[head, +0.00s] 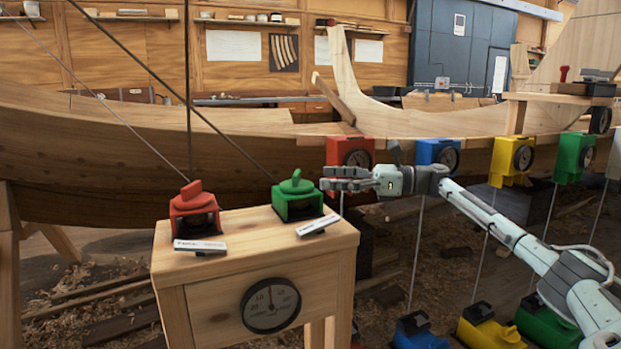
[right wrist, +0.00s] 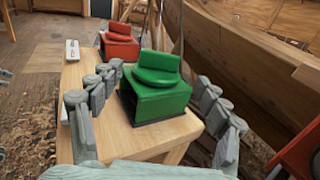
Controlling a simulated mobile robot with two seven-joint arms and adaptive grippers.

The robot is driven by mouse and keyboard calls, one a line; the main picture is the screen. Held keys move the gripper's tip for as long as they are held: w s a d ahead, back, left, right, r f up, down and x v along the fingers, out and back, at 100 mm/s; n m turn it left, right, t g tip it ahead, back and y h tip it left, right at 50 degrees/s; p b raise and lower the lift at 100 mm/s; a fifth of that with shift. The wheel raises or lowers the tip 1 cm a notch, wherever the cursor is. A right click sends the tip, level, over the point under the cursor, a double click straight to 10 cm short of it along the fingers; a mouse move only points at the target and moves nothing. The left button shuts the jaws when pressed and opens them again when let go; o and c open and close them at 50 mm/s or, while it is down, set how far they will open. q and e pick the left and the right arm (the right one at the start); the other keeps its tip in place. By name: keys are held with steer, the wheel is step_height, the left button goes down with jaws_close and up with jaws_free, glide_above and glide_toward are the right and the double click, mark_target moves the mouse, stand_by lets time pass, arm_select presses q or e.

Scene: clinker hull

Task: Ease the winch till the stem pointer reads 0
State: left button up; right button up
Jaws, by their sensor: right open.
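A red winch (head: 195,212) and a green winch (head: 297,198) stand on a wooden stand (head: 250,245), red on the left. Each has a white label plate in front, too small to read. A round dark dial (head: 271,305) is on the stand's front; its pointer seems near upright, but the reading is unclear. My right gripper (head: 325,179) is just right of the green winch. In the right wrist view its open fingers (right wrist: 155,112) flank the green winch (right wrist: 157,92), with no clear contact; the red winch (right wrist: 120,42) stands behind. My left gripper is out of view.
A clinker hull (head: 110,140) runs close behind the stand. Red (head: 350,150), blue (head: 437,152), yellow (head: 511,160) and green (head: 573,157) gauge boxes line its side. Coloured weights (head: 490,334) lie low at the right. Taut lines cross above the winches.

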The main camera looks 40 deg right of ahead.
steer(key=v, duration=0.5)
steer(key=shift+s+d, duration=0.2)
steer(key=shift+s, duration=0.05)
stand_by(0.3)
